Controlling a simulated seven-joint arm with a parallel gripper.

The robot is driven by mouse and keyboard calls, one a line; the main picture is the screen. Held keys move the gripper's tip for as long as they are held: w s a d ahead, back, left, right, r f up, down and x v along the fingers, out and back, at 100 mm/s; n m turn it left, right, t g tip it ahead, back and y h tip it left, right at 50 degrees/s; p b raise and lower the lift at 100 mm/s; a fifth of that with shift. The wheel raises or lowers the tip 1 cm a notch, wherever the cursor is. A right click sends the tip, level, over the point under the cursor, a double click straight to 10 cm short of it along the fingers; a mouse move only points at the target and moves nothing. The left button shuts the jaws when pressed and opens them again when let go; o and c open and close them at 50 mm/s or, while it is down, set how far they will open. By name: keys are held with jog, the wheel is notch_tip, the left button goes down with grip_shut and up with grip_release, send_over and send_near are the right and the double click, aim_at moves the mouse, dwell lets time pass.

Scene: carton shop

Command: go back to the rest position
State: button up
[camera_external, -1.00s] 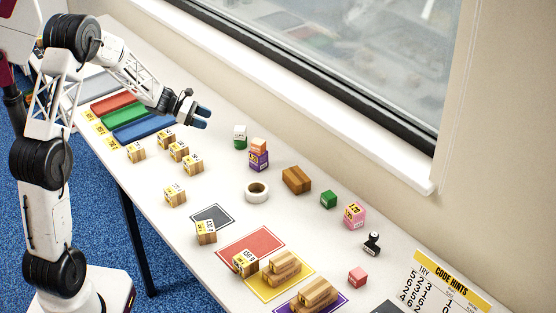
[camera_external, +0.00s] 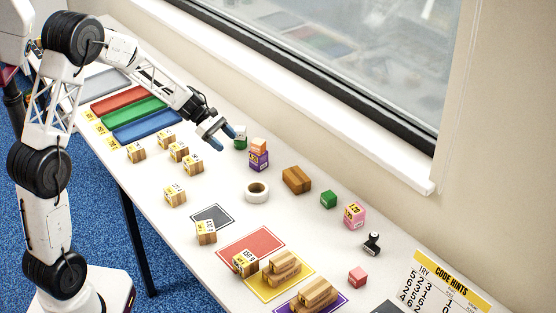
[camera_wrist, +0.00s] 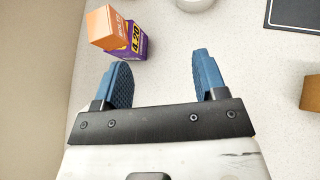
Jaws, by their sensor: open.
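My gripper (camera_external: 220,137) is open and empty above the white table. Its two blue fingers stand apart in the wrist view (camera_wrist: 165,85), with only bare table between them. In the external view it is beside a small green and white box (camera_external: 240,133), which it partly overlaps. A purple box (camera_external: 259,161) with an orange box (camera_external: 258,145) on top stands to its right. In the wrist view the orange box (camera_wrist: 106,28) and the purple box (camera_wrist: 133,42) lie beyond the left finger, apart from it.
Red, green and blue trays (camera_external: 147,125) lie on the left. Several wooden blocks (camera_external: 178,151) stand mid-table. A tape roll (camera_external: 257,192), brown box (camera_external: 297,179), green cube (camera_external: 328,199), pink box (camera_external: 354,215) and black stamp (camera_external: 372,243) stand right. The wall and window border the back.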

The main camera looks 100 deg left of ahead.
jog(key=w+d+r+m+g+h, duration=0.1)
jog(key=w+d+m+g, duration=0.3)
jog(key=d, duration=0.7)
jog(key=w+d+r+m+g+h, duration=0.1)
jog(key=w+d+m+g, duration=0.3)
jog(key=d, duration=0.7)
jog(key=s+d+r+m+y, duration=0.1)
jog(key=d+r+m, duration=0.2)
jog(key=d, duration=0.4)
jog(key=s+d+r+m+y, duration=0.1)
jog(key=d+r+m, duration=0.3)
jog(key=d, duration=0.2)
jog(key=s+d+r+m+y, duration=0.1)
jog(key=s+d+r+m, duration=0.1)
jog(key=s+d+m, duration=0.3)
jog(key=s+d+r+m+y, duration=0.1)
jog(key=s+d+r+m, duration=0.2)
jog(key=d, duration=0.9)
jog(key=s+d+r+m+y, duration=0.2)
jog(key=s+d+m, duration=0.5)
jog(key=s+d, duration=0.2)
jog(key=shift+r, duration=0.25)
